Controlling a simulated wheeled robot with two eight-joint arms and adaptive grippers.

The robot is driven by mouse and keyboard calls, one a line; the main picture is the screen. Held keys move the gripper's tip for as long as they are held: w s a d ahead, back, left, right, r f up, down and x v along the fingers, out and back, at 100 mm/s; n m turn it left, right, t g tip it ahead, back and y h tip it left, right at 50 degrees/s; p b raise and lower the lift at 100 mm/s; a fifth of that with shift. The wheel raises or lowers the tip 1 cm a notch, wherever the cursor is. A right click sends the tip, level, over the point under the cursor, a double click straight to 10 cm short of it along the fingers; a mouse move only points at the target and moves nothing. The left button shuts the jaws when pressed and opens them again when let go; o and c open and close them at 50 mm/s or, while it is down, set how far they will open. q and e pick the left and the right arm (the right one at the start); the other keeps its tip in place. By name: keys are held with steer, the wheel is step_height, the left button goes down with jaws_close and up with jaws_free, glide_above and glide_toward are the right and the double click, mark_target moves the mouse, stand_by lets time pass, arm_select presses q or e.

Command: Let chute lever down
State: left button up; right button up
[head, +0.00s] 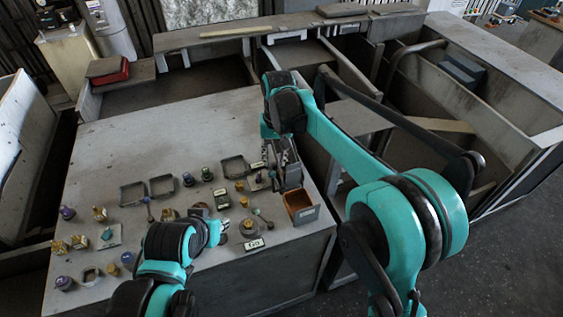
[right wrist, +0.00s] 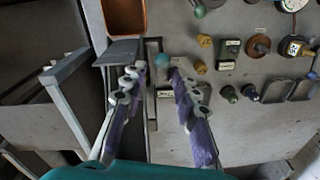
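In the right wrist view a lever with a round blue-green knob (right wrist: 162,60) stands by a dark slotted bar. I take it for the chute lever. My right gripper (right wrist: 158,77) is open, with its fingertips on either side of the knob and a visible gap to it. In the head view my right gripper (head: 284,163) points down at the right part of the panel and hides the lever there. My left gripper (head: 217,232) is low over the front of the panel. Its fingers are too small to read.
An orange-brown open box (head: 301,206) sits at the panel's right edge, close to my right gripper. Several knobs, buttons and a dial (head: 248,226) crowd the front of the panel (head: 150,135). Its back is clear. Walled bins (head: 440,90) lie to the right.

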mark_target(272, 171)
steer(key=shift+w+a+f, duration=0.15)
steer(key=shift+w+a, duration=0.1)
steer(key=shift+a, duration=0.05)
steer(key=shift+f, duration=0.25)
steer(key=f+b, duration=0.1)
steer(key=f, duration=0.6)
steer(key=shift+a+f+b, duration=0.2)
steer(key=shift+b, duration=0.2)
jaws_close()
